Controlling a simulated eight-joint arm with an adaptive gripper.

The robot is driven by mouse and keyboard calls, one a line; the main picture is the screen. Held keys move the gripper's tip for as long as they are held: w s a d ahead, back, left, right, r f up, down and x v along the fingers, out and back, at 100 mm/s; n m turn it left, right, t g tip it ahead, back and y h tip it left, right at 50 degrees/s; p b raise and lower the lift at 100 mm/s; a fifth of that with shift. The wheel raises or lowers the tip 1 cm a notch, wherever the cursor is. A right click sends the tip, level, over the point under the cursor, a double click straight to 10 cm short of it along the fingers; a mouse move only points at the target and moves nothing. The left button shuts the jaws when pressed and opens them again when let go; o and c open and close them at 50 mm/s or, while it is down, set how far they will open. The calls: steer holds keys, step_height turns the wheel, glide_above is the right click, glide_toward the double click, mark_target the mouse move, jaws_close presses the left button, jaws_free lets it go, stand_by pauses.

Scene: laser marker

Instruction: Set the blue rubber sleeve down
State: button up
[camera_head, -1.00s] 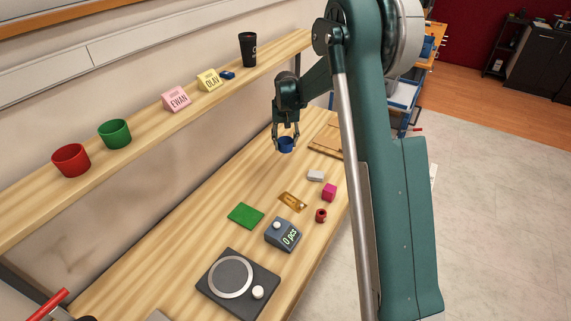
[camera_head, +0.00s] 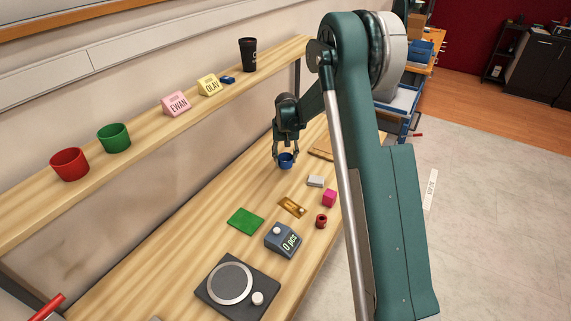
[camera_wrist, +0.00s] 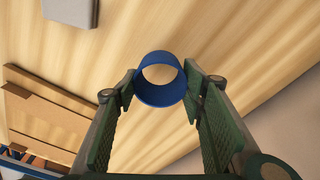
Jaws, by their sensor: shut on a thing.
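The blue rubber sleeve (camera_head: 286,160) is a short open ring. My gripper (camera_head: 285,155) points down at the far part of the bench and is shut on it. In the wrist view, the sleeve (camera_wrist: 160,80) sits between the two finger pads of my gripper (camera_wrist: 160,90), and light wood shows through its opening. It looks close to the bench top (camera_head: 225,190), but I cannot tell whether its lower rim touches the wood.
A shelf (camera_head: 147,126) with cups runs along the wall. Cardboard (camera_wrist: 50,115) lies nearby. Wood left of my gripper is clear.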

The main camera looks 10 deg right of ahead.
steer(key=shift+f, duration=1.6)
steer(key=shift+f+b, duration=0.15)
steer(key=shift+b, duration=0.15)
steer(key=o, duration=0.8)
steer(key=shift+c, duration=0.2)
steer(key=shift+r, duration=0.2)
step_height(320, 180, up, 12)
steer(key=s+p, duration=0.1)
steer(key=shift+s+a+p, duration=0.15)
steer(key=shift+s+p, duration=0.05)
steer(key=shift+p, duration=0.1)
steer(key=shift+f, duration=0.1)
